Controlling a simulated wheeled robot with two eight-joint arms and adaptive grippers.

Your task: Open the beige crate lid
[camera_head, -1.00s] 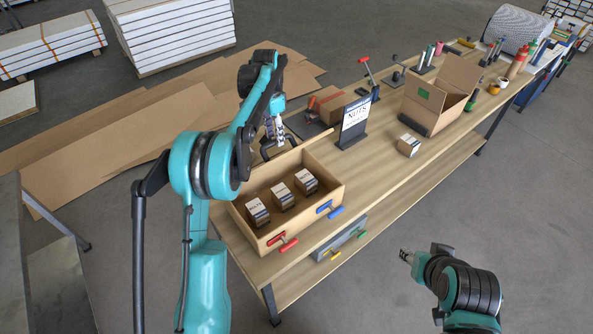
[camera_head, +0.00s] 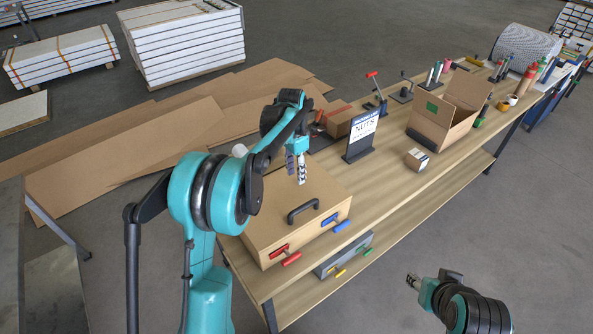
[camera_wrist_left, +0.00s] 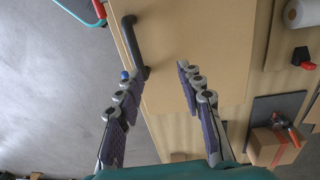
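The beige crate (camera_head: 262,247) stands on the near end of the workbench with its flat lid (camera_head: 325,187) down, hiding the inside. A black handle (camera_head: 303,210) sits on the lid near its front edge. My left gripper (camera_head: 296,180) hangs above the lid, behind the handle. In the left wrist view my left gripper (camera_wrist_left: 155,74) is open with nothing between its fingers; the handle (camera_wrist_left: 134,45) lies beside one fingertip, over the lid (camera_wrist_left: 205,35). My right gripper (camera_head: 412,281) is low at the right, away from the bench; its finger opening is too small to judge.
Red (camera_head: 284,254) and blue (camera_head: 336,222) clamp handles stick out from the crate's front. A grey drawer (camera_head: 342,256) is below. A NUTS sign (camera_head: 361,135), a small carton (camera_head: 417,159) and an open cardboard box (camera_head: 445,115) stand farther along the workbench (camera_head: 390,185).

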